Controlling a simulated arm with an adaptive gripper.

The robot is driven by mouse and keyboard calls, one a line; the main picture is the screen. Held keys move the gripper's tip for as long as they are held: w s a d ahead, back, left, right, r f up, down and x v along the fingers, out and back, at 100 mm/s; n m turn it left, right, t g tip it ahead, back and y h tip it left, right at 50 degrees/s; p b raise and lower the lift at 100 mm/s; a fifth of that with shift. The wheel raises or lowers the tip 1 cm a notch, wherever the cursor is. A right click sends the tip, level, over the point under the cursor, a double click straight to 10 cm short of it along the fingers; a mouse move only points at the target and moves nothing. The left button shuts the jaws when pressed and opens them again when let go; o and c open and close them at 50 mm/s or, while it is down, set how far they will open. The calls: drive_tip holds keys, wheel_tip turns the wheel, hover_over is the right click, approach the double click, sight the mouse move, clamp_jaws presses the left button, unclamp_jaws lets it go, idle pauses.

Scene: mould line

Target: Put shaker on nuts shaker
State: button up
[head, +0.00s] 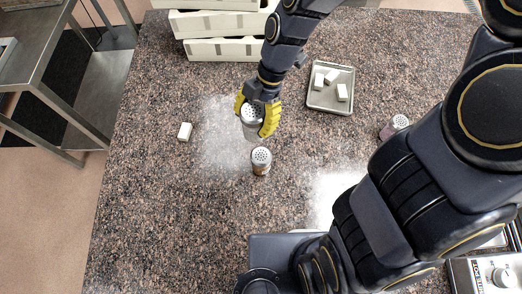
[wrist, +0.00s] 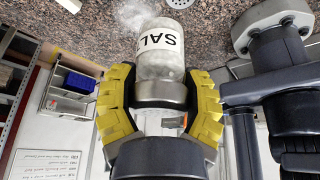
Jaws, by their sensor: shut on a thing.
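My gripper (head: 257,117) has yellow fingers and is shut on a clear shaker with white contents and a perforated metal top (head: 251,112). In the wrist view this salt shaker (wrist: 162,55) sits between the yellow fingers (wrist: 160,100), its label reading "SAL" upside down. A second shaker with brownish contents, likely the nuts shaker (head: 261,161), stands upright on the counter just below the held one in the head view. Its perforated lid (wrist: 180,3) shows at the top edge of the wrist view. The two shakers appear apart; the height of the held one is hard to judge.
A grey tray (head: 317,102) with several white blocks lies behind right. Another shaker with reddish contents (head: 390,131) stands at right, near my arm. White crates (head: 221,49) are stacked at the back. The speckled counter (head: 150,220) is clear at front left.

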drive_tip(key=s+n, duration=0.1)
drive_tip(key=n, duration=0.1)
drive_tip(key=s+d+r+n+g+h, duration=0.1)
drive_tip(key=shift+d+n, duration=0.1)
drive_tip(key=shift+n, duration=0.3)
drive_tip(key=shift+d+f, duration=0.1)
drive_tip(key=shift+f, duration=0.2)
hover_over(261, 155)
wheel_tip(261, 155, down, 7)
drive_tip(key=shift+f, duration=0.15)
drive_tip(key=shift+f, duration=0.15)
drive_tip(key=o, duration=1.2)
drive_tip(key=v, duration=1.2)
drive_tip(key=shift+a+r, duration=0.2)
drive_tip(key=shift+r, duration=0.05)
